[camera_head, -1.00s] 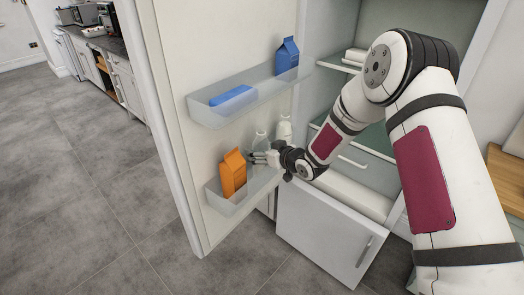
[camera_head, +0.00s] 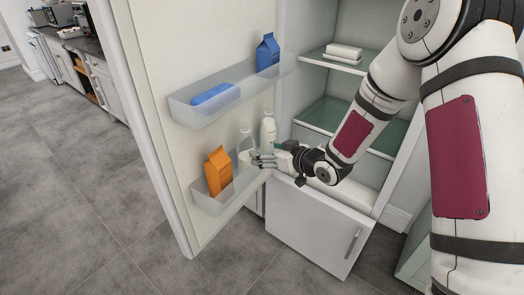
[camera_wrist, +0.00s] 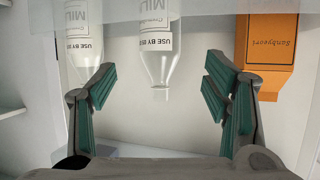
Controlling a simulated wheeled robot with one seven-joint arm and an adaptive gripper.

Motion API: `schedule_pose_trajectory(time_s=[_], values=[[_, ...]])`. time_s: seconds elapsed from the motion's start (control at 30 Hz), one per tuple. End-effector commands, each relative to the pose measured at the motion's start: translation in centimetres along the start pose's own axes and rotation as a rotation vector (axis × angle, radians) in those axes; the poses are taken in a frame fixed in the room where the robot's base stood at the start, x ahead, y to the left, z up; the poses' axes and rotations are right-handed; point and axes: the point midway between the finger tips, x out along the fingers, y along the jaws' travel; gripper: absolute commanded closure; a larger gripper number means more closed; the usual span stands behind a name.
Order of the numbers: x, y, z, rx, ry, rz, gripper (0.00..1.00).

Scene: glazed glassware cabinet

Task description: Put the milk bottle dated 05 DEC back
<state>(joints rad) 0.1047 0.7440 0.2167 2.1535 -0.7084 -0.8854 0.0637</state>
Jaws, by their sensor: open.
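A clear-necked milk bottle (camera_head: 245,141) stands in the lower door bin of the open fridge, between an orange carton and a whiter milk bottle (camera_head: 268,129). In the wrist view, where things show upside down, the middle bottle (camera_wrist: 158,66) has a label reading "USE BY 05", its end cut off. The other bottle (camera_wrist: 84,66) is at the left; its label reads "USE BY", the date unreadable. My gripper (camera_head: 255,160) is open and empty by the bin. Its fingers (camera_wrist: 160,88) lie either side of the middle bottle's neck in that picture, apparently not touching it.
The orange carton (camera_head: 218,173) stands close beside the middle bottle in the lower bin (camera_head: 213,205). An upper bin (camera_head: 190,114) holds a blue carton (camera_head: 267,52) and a blue flat item (camera_head: 213,94). An open lower drawer front (camera_head: 318,230) stands below my arm.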

Motion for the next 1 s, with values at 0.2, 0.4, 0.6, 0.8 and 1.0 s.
schedule_pose_trajectory(time_s=[0.2, 0.4, 0.6, 0.8, 1.0], values=[[-0.5, -0.1, 0.0, -0.001, 0.000, -0.001, 0.30], [-1.7, 1.1, -1.4, -0.026, -0.042, 0.046, 0.30], [-7.2, 4.1, -5.1, -0.064, -0.186, 0.210, 0.30], [-15.3, 5.6, -8.2, -0.033, -0.329, 0.385, 0.30], [-24.1, 4.6, -10.0, 0.061, -0.442, 0.521, 0.30]])
